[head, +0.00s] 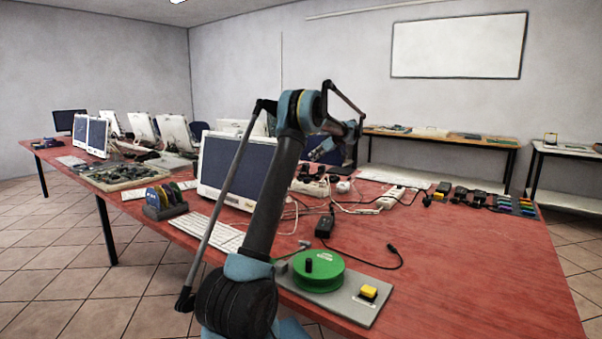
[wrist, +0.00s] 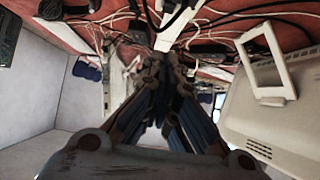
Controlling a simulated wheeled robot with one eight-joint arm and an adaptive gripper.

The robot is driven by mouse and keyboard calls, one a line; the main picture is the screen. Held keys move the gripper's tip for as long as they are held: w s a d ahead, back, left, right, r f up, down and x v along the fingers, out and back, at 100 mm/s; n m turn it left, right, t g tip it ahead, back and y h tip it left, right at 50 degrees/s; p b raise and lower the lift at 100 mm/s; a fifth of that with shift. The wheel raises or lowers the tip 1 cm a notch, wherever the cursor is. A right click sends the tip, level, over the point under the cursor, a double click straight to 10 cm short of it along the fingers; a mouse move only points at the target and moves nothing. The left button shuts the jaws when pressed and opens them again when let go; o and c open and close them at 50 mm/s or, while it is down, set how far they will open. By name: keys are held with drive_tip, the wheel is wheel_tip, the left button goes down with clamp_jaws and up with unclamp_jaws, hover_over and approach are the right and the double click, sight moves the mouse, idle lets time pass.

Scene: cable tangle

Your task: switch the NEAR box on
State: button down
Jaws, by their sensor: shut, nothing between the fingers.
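My gripper (head: 323,150) is over the far part of the red table, beside the monitor, partly behind my arm. In the wrist view its fingers (wrist: 165,68) are closed together with nothing between them. A pale box like a power strip (head: 388,200) lies right of the gripper among cables. Another pale box (head: 311,187) lies below the gripper, farther left and partly among cables. I cannot tell which is the NEAR box, and their switches are too small to read. The wrist view shows tangled cables (wrist: 225,22) beyond the fingertips.
A monitor (head: 225,170) stands left of the cables; its back (wrist: 270,125) fills the wrist view's right. A black adapter (head: 324,227) lies on the table (head: 460,270). A green reel (head: 318,268) and yellow button (head: 369,291) are on a grey plate. The right front is clear.

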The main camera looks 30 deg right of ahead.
drive_tip(key=x, duration=1)
drive_tip(key=shift+s, duration=0.1)
wheel_tip(320, 180, down, 2)
drive_tip(key=shift+f, duration=0.2)
drive_tip(key=shift+w+a+f, duration=0.1)
drive_tip(key=shift+w+f, duration=0.1)
drive_tip(key=shift+f, duration=0.6)
